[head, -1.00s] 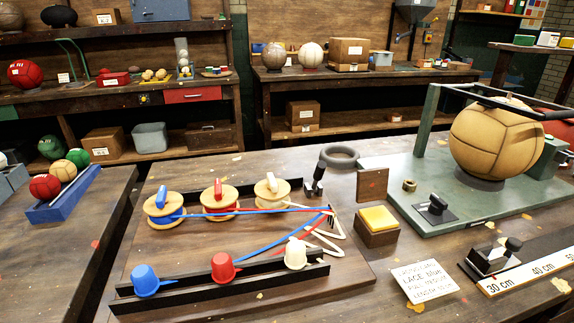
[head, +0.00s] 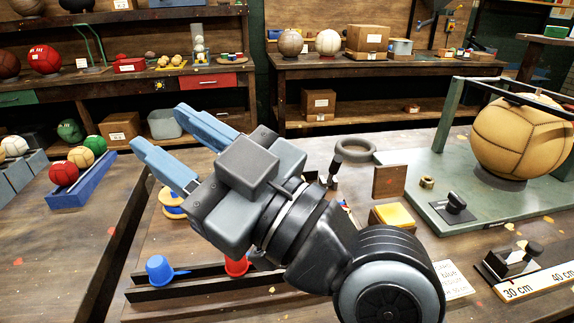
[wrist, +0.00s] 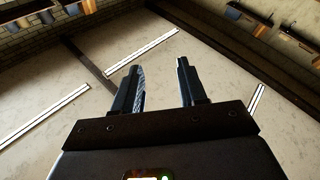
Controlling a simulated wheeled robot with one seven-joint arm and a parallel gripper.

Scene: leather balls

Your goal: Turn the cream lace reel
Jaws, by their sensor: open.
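The cream lace reel is hidden behind my arm in the head view, and so is the red reel.
A blue cup (head: 160,270) and a partly hidden red cup (head: 236,266) stand on the front rail. A yellow-topped block (head: 395,214), a large tan ball (head: 520,140) in a green frame and a ruler (head: 545,284) are on the right. Several balls lie in a blue tray (head: 82,190) on the left.

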